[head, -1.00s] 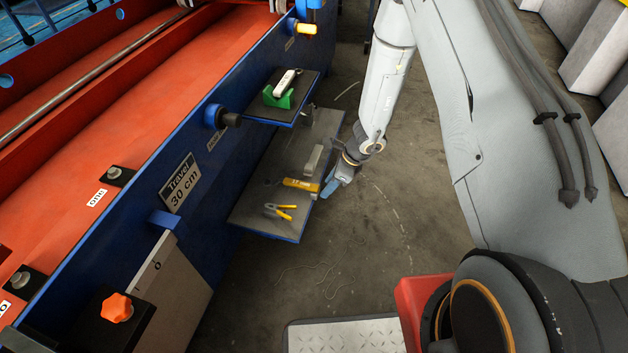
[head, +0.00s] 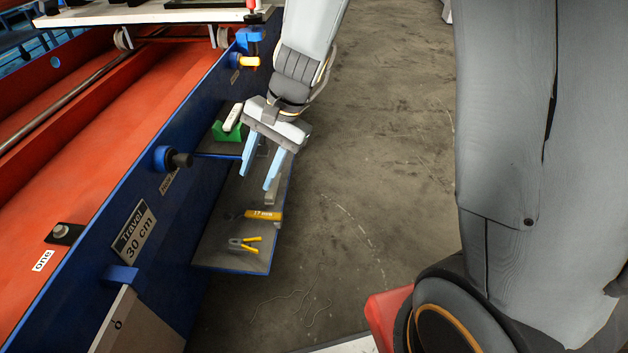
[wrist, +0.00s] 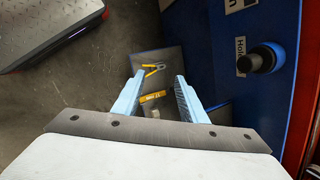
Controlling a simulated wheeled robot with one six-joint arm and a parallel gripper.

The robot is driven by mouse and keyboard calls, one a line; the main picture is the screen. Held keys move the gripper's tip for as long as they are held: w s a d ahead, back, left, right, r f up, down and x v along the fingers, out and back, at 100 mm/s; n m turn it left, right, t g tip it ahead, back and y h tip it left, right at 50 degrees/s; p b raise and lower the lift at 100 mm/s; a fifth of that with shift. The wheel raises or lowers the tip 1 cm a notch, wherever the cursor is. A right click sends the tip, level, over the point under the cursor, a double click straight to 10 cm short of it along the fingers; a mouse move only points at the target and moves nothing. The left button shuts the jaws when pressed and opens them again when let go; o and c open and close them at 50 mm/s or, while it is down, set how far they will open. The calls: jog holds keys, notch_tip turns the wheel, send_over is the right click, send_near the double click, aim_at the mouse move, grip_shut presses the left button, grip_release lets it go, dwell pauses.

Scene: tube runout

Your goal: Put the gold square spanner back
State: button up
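The gold spanner (head: 263,214), a flat yellow-gold bar marked 17 mm, lies on the grey lower shelf (head: 215,243) beside the blue machine wall. It also shows in the wrist view (wrist: 153,97), between my fingers in the picture but beyond them. My gripper (head: 256,180) has two light-blue fingers, spread apart with nothing between them. It hangs above the shelf and clear of the spanner; the fingers also show in the wrist view (wrist: 158,82). No empty place for the spanner can be made out.
Yellow-handled pliers (head: 245,244) lie on the lower shelf, nearer than the spanner. A grey bar (head: 272,187) lies farther back, partly hidden by my finger. A green holder (head: 226,132) with a white tool stands on the upper shelf. A dark knob (head: 178,159) juts from the wall.

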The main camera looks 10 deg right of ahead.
jog(key=s+d+r+n+h, duration=0.2)
jog(key=s+d+r+n, duration=0.2)
jog(key=s, duration=0.5)
jog(key=s+d+r+n+h, duration=0.2)
jog(key=s+d+r+n, duration=0.1)
jog(key=s+r+n, duration=0.4)
jog(key=shift+s+d+r, duration=0.35)
jog(key=shift+s+r, duration=0.1)
jog(key=shift+s, duration=0.55)
jog(key=d+r+m+p, duration=0.3)
jog(key=d+r+p, duration=0.7)
jog(key=p, duration=1)
jog(key=shift+r+h, duration=0.4)
jog(key=shift+r, duration=0.5)
